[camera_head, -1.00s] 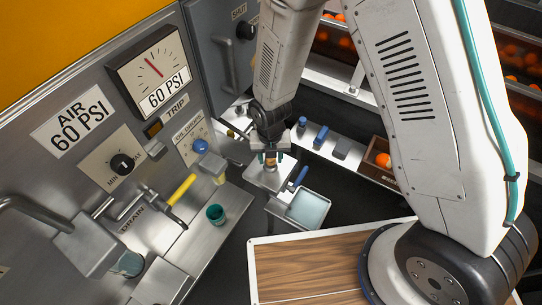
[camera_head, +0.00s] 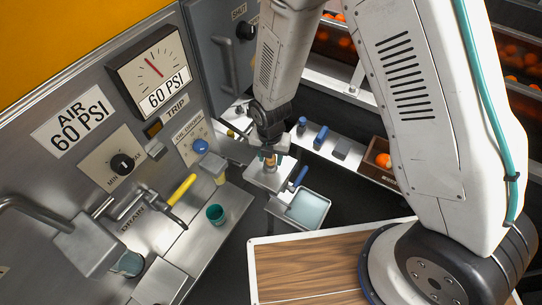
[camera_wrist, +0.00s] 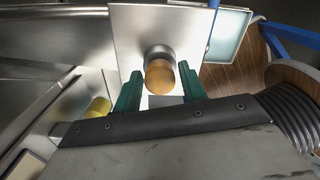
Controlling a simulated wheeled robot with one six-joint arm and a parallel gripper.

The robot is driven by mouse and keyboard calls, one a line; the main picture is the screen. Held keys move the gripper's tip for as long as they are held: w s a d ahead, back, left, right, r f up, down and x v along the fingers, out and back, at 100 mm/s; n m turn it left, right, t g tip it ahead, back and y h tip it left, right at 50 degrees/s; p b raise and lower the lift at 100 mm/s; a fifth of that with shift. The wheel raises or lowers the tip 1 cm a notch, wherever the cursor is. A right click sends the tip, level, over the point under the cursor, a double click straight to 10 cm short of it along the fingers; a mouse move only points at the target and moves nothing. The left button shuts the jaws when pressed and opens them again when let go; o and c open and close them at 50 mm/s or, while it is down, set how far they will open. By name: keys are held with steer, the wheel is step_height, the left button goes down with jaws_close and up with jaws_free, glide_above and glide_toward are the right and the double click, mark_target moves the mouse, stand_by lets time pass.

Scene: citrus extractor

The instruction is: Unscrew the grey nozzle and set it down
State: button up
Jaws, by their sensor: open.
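In the wrist view, a short grey cylindrical piece, apparently the nozzle (camera_wrist: 160,51), stands on a bright metal plate (camera_wrist: 127,22). A tan, brass-coloured round end (camera_wrist: 159,76) faces the camera. My gripper (camera_wrist: 160,84) is open, with one green finger on each side of the tan end and visible gaps between. In the head view my gripper (camera_head: 268,156) is over the small metal stand, and the tan piece (camera_head: 269,163) shows between its fingers. The grey part is mostly hidden there.
A pale tray (camera_head: 306,210) and a blue handle (camera_head: 299,178) are beside the stand. Blue and grey items lie on the rear ledge, near a crate with an orange (camera_head: 383,160). A wooden board (camera_head: 300,270) is in front.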

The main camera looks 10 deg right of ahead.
steer(key=shift+m, duration=0.8)
steer(key=shift+m, duration=0.8)
steer(key=c, duration=0.5)
steer(key=shift+n, duration=0.9)
steer(key=shift+n, duration=0.8)
steer(key=shift+n, duration=0.9)
